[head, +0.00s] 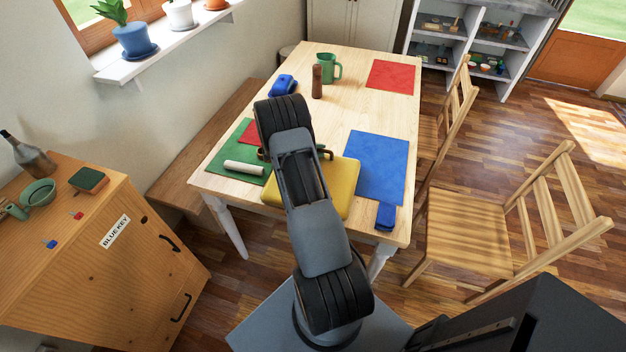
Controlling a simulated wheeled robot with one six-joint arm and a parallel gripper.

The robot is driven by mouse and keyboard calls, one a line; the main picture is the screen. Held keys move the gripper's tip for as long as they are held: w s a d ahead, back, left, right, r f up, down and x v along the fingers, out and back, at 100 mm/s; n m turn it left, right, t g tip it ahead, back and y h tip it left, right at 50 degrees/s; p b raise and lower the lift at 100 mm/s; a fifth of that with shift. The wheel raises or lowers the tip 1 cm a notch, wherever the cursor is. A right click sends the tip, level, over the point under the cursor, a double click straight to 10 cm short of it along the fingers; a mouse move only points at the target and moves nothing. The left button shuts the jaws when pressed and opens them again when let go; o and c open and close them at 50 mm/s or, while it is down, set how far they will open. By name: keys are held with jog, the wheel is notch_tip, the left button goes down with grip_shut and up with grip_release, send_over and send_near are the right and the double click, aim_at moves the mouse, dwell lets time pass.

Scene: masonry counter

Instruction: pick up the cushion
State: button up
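A yellow, flat, rounded block (343,190), which looks like the cushion, lies on the near part of the wooden table (348,108). My arm crosses in front of it and hides its middle; its right part shows and a little of its left edge. My gripper does not show; the upper arm covers the area where it could be, so I cannot tell how it stands to the cushion.
A green mat (228,155) with a white roll (244,168) lies left of the cushion, a blue mat (376,160) right. A blue object (385,216) is at the near edge. A green jug (331,67), brown cylinder (317,82) and red mat (391,76) are farther back. Chairs (470,240) stand right.

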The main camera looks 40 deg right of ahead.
grip_shut()
jog(key=shift+r, duration=0.2)
